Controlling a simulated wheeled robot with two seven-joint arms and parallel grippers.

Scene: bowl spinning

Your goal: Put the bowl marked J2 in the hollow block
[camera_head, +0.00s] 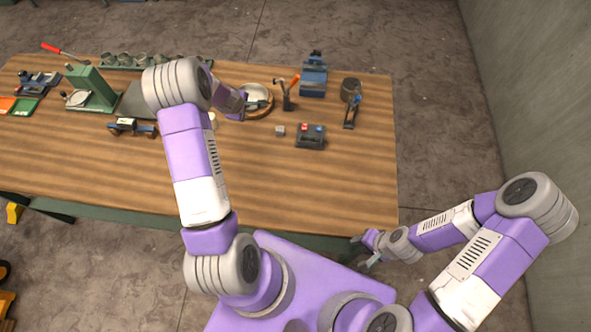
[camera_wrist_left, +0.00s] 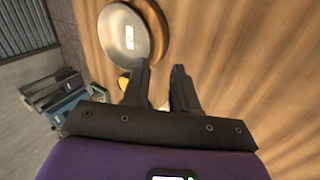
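A pale metal bowl (camera_head: 256,93) sits at a round brown wooden block (camera_head: 262,113) near the table's back. In the left wrist view the bowl (camera_wrist_left: 117,38) has a white label, too small to read, and the brown rim of the block (camera_wrist_left: 158,22) shows beside it. I cannot tell how deep the bowl sits in the block. My left gripper (camera_head: 246,104) is beside the bowl, partly in front of it. In the wrist view its two fingers (camera_wrist_left: 160,88) are apart, with the bowl beyond them. My right gripper (camera_head: 362,252) is open and empty off the table's front edge.
A green press (camera_head: 90,88) stands at left. The table (camera_head: 290,185) is clear in front.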

